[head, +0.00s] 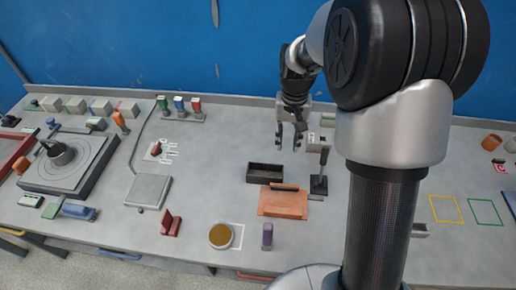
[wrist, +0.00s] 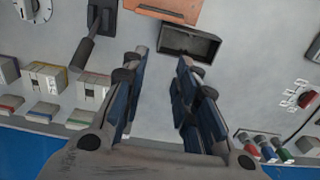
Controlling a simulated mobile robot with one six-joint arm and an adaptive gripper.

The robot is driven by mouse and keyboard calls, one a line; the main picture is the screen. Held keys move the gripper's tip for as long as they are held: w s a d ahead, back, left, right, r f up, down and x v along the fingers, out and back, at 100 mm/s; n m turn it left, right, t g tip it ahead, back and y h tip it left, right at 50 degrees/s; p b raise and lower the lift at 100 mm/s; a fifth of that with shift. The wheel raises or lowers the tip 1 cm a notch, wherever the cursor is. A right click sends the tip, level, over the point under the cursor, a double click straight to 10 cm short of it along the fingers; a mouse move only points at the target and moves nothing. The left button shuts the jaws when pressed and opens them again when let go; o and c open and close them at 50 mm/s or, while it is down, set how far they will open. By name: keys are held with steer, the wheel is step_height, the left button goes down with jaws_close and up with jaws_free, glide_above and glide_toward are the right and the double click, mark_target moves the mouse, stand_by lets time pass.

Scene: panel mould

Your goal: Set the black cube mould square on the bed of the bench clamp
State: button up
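A dark, open-topped rectangular box (head: 265,172), which looks like the black mould, lies flat on the grey bench; it also shows in the wrist view (wrist: 189,43). A black base with an upright lever (head: 319,184) stands to its right, possibly the bench clamp. Its lever shows in the wrist view (wrist: 82,50), but I cannot make out a bed. My gripper (head: 291,143) is open and empty, above the bench behind the box in the head view. In the wrist view its fingers (wrist: 161,62) are apart, pointing towards the box without touching it.
An orange board with a dark bar (head: 283,203) lies just in front of the box. Small pale blocks (wrist: 45,76) stand at the back. A purple upright piece (head: 267,236) and a round brown dish (head: 221,236) stand near the front.

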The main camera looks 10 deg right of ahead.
mark_target(265, 174)
steer(key=f+b, duration=0.1)
steer(key=f, duration=0.5)
steer(key=f+b, duration=0.2)
steer(key=f, duration=0.4)
steer(key=f+b, duration=0.2)
steer(key=f, duration=0.4)
steer(key=shift+w+f, duration=0.25)
steer(key=shift+f, duration=0.1)
steer(key=shift+r, duration=0.1)
steer(key=shift+c, duration=0.2)
jaws_close()
